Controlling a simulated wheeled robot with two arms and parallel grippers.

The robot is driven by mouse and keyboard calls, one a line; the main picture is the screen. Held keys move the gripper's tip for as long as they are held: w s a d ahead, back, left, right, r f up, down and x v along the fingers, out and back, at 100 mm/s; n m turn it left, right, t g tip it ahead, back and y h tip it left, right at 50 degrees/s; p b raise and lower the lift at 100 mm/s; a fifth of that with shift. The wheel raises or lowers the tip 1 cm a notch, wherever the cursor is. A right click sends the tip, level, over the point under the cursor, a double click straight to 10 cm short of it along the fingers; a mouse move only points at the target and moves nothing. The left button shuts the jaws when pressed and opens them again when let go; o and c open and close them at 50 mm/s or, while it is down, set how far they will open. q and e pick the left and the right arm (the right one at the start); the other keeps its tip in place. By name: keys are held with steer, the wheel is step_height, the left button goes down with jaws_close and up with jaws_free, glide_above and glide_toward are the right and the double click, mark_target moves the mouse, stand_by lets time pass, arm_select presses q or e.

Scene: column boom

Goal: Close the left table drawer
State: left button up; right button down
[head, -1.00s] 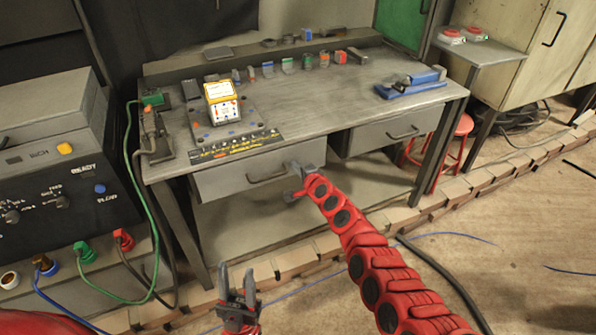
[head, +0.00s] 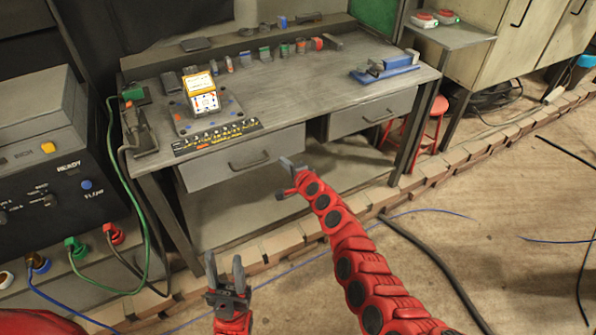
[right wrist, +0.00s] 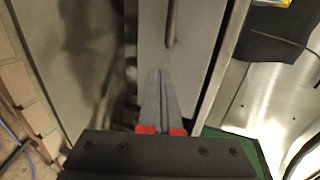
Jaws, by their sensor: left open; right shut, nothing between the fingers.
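The left table drawer (head: 215,172) is a grey front with a dark bar handle (head: 248,163) under the workbench top. I cannot tell from the head view how far it stands out. My right gripper (head: 284,164) is at the drawer's right end, right of the handle. In the right wrist view its fingers (right wrist: 160,90) are together and empty, lying over the drawer front (right wrist: 195,60) below the handle (right wrist: 172,22); contact cannot be told. My left gripper (head: 226,272) is open and empty, low in front of the bench, away from the drawer.
The workbench (head: 300,90) carries a yellow-white box (head: 201,92) and a blue tool (head: 385,70). The right drawer (head: 370,115) is beside the left one. A dark machine (head: 50,185) with cables stands left; a red stool (head: 430,125) right. Floor at right is mostly clear.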

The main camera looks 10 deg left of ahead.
steer(key=p+v, duration=0.1)
steer(key=v, duration=0.7)
